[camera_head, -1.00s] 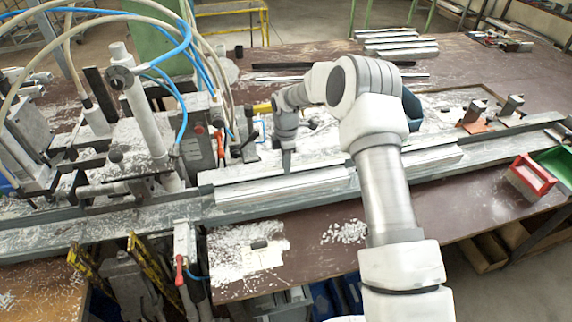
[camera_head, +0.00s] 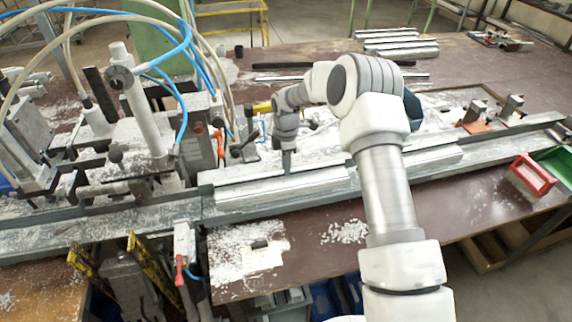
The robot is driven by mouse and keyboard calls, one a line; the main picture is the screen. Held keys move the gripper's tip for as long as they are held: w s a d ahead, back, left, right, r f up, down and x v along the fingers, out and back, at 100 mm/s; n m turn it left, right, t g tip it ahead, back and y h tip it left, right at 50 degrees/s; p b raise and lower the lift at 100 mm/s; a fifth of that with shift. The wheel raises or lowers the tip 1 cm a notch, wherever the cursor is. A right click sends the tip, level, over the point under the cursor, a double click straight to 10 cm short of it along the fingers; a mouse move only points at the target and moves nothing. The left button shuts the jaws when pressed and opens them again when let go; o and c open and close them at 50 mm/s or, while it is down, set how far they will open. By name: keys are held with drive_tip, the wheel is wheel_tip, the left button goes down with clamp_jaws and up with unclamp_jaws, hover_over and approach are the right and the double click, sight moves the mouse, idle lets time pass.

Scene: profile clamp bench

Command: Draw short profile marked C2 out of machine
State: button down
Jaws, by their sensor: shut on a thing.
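A short silver profile (camera_head: 285,188) lies lengthwise on the rail, to the right of the clamp machine (camera_head: 150,165). A second silver profile (camera_head: 435,158) lies further right on the same rail, partly hidden behind my arm. No C2 marking is legible on either. My gripper (camera_head: 286,170) points down at the upper edge of the nearer profile and is shut on it. The fingertips are small here, and the exact contact is hard to see.
Metal shavings cover the rail and bench around the machine. A red-handled brush (camera_head: 532,174) and a green dustpan (camera_head: 556,160) lie at the right. Several loose profiles (camera_head: 400,42) lie at the back. Blue air hoses (camera_head: 165,50) arch over the machine.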

drive_tip(key=shift+s+d, duration=0.2)
drive_tip(key=shift+s, duration=0.6)
drive_tip(key=c, duration=0.6)
unclamp_jaws()
drive_tip(key=shift+c, duration=0.2)
